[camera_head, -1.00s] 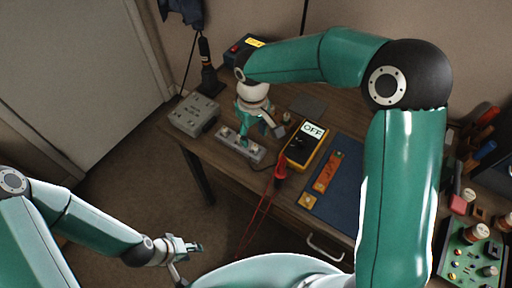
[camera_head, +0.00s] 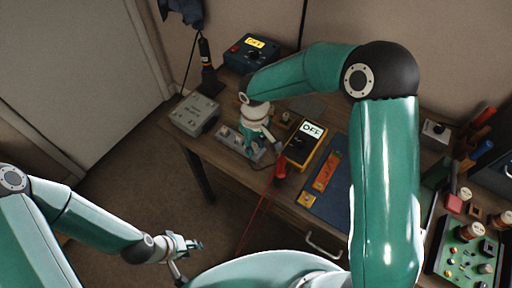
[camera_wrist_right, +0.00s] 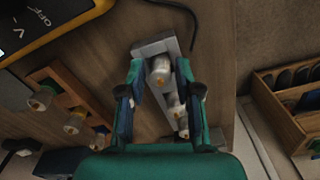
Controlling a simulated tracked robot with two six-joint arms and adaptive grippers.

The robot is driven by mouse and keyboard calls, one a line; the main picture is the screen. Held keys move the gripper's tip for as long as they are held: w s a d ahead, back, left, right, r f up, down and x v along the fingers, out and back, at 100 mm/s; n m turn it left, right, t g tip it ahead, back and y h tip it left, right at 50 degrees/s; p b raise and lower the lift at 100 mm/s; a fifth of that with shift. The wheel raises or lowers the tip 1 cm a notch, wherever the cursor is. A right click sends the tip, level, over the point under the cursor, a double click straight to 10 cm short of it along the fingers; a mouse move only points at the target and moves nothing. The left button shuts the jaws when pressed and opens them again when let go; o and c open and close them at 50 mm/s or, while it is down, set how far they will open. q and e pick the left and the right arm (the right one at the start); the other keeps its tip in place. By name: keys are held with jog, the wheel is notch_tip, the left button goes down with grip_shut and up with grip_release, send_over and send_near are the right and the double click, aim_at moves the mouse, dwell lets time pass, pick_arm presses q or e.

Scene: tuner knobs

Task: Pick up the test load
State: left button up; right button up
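A grey rack (camera_head: 229,138) stands near the table's front edge, with several pale metal cylinders in it. In the right wrist view the rack (camera_wrist_right: 150,48) runs between my fingers, with one cylinder (camera_wrist_right: 160,70) between the fingertips. I cannot tell which piece is the test load. My right gripper (camera_head: 256,150) is over the rack's right part and hides some of it. In the wrist view the right gripper (camera_wrist_right: 160,72) is open, its fingers on either side of the rack, with gaps beside the cylinder. My left gripper (camera_head: 192,256) is open and empty, away from the table.
A yellow multimeter (camera_head: 304,146) reading OFF stands right of the rack, with red leads (camera_head: 279,172). A grey box (camera_head: 194,114) is on the left, a dark boxed unit (camera_head: 250,54) behind. A wooden holder (camera_wrist_right: 75,98) with cylinders is close by.

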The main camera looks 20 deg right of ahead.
grip_shut()
jog(key=shift+r, duration=0.2)
